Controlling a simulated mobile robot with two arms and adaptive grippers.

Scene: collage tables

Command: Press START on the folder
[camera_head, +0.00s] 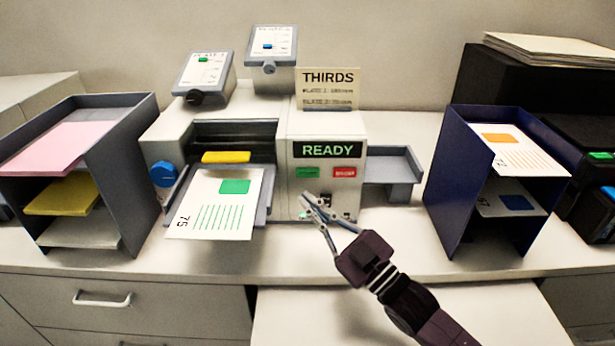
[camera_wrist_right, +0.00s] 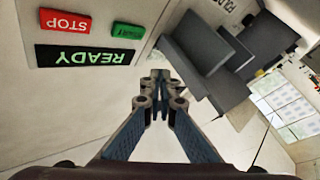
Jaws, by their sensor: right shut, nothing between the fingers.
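The folder (camera_head: 322,202) is a pale machine in the middle of the counter. Its black display (camera_head: 327,150) reads READY in green. Below the display are the green START button (camera_head: 307,172) on the left and the red STOP button (camera_head: 344,172) on the right. My right gripper (camera_head: 310,198) is shut and empty, in front of the panel, below START in the head view. In the right wrist view the closed fingertips (camera_wrist_right: 160,77) appear apart from the START button (camera_wrist_right: 128,31), which shows upside down. The left gripper is out of view.
A sheet marked 75 (camera_head: 220,205) lies on the folder's feed tray. A grey rack (camera_head: 128,165) stands left, a blue rack (camera_head: 450,165) right. A small grey tray (camera_head: 393,166) juts from the folder's right side. A THIRDS sign (camera_head: 328,88) stands on top.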

